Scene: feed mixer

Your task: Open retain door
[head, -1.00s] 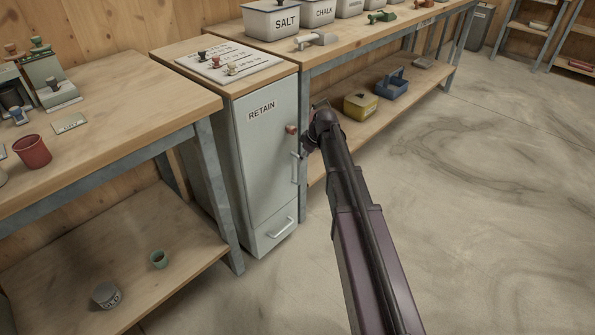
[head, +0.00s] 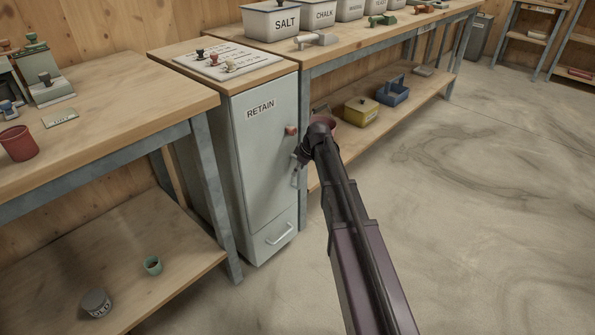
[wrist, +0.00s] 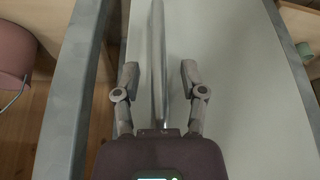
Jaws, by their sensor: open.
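The retain door (head: 268,165) is the tall pale grey front of a narrow cabinet labelled RETAIN, and it looks shut. Its vertical bar handle (head: 295,177) is partly hidden behind my gripper in the head view. A reddish knob (head: 291,130) sits above the handle. My gripper (head: 301,158) is right at the handle. In the wrist view the handle (wrist: 158,60) runs between the two open fingers of my gripper (wrist: 159,80), with a gap visible on each side. The door face (wrist: 217,70) lies behind the fingers.
A drawer front with a handle (head: 280,234) is below the door. A stamp board (head: 228,60) lies on the cabinet top. Workbenches stand on both sides; a yellow box (head: 361,111) and a blue caddy (head: 393,91) sit on the right lower shelf. The floor (head: 480,200) is clear.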

